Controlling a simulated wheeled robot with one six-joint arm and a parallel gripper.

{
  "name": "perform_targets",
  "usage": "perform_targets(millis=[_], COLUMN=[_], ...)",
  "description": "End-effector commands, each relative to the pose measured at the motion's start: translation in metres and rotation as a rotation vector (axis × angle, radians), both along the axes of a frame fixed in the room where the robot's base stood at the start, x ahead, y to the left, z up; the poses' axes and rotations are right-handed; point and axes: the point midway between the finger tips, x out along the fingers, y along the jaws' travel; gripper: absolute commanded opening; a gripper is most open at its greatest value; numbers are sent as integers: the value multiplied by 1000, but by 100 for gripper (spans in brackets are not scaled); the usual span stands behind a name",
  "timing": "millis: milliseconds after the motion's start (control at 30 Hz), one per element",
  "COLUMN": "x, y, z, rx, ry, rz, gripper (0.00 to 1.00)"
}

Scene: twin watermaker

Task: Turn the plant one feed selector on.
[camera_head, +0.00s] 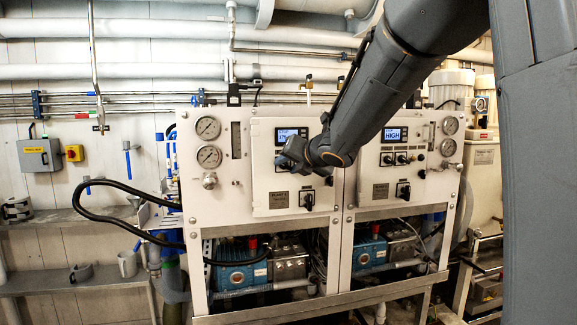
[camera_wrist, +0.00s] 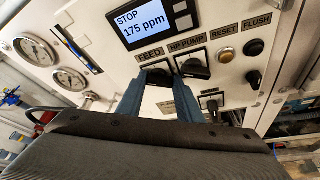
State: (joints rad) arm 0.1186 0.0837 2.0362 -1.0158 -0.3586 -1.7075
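The plant one feed selector (camera_wrist: 158,77) is a black knob under the FEED label in the wrist view. It sits below a display reading STOP, 175 ppm (camera_wrist: 152,22). My gripper (camera_wrist: 161,84) is at the selector, with one blue-grey finger at each side of it. The fingers stand apart, and I cannot tell whether they touch the knob. In the head view my gripper (camera_head: 290,160) is in front of the left panel (camera_head: 268,195), and the arm hides the feed selector.
The HP PUMP knob (camera_wrist: 194,68) is close to the right of my right finger. RESET (camera_wrist: 226,55) and FLUSH (camera_wrist: 254,47) buttons are further right. Another black selector (camera_wrist: 212,106) is below. Gauges (camera_wrist: 35,50) are at left. A second panel (camera_head: 380,190) reads HIGH.

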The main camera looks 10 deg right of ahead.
Motion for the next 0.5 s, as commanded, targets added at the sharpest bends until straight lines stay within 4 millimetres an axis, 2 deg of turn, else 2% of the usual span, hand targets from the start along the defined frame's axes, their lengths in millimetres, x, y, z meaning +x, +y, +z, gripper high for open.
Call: perform_targets(millis=[267,500], x=[0,0], y=[0,-1], z=[0,-2], rx=[18,119], ry=[0,1], rz=[-1,0], gripper=[10,10])
